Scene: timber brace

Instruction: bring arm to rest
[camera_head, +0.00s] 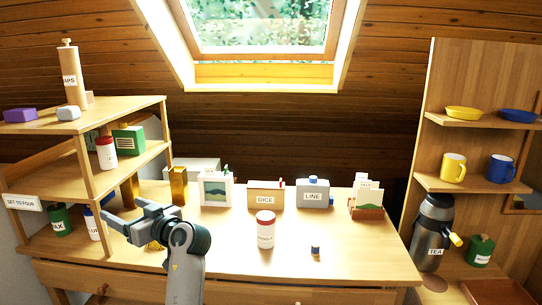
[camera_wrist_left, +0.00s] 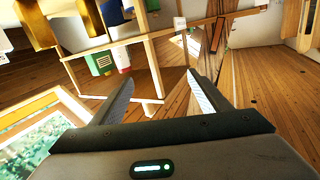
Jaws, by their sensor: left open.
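My left gripper (camera_head: 117,212) is in the lower left of the head view, in front of the left shelf unit and over the left end of the desk. Its jaws are apart, and nothing shows between them. In the left wrist view the two fingers (camera_wrist_left: 161,82) also stand apart and empty, with shelf and wooden wall behind them. My left forearm comes up from the bottom of the head view. My right gripper is not in view.
The left shelf (camera_head: 128,159) holds jars and boxes close to the gripper. On the desk (camera_head: 215,242) stand a white red-lidded jar (camera_head: 265,230), a DICE box (camera_head: 266,196) and a LINE container (camera_head: 313,193). A right shelf (camera_head: 470,186) holds mugs.

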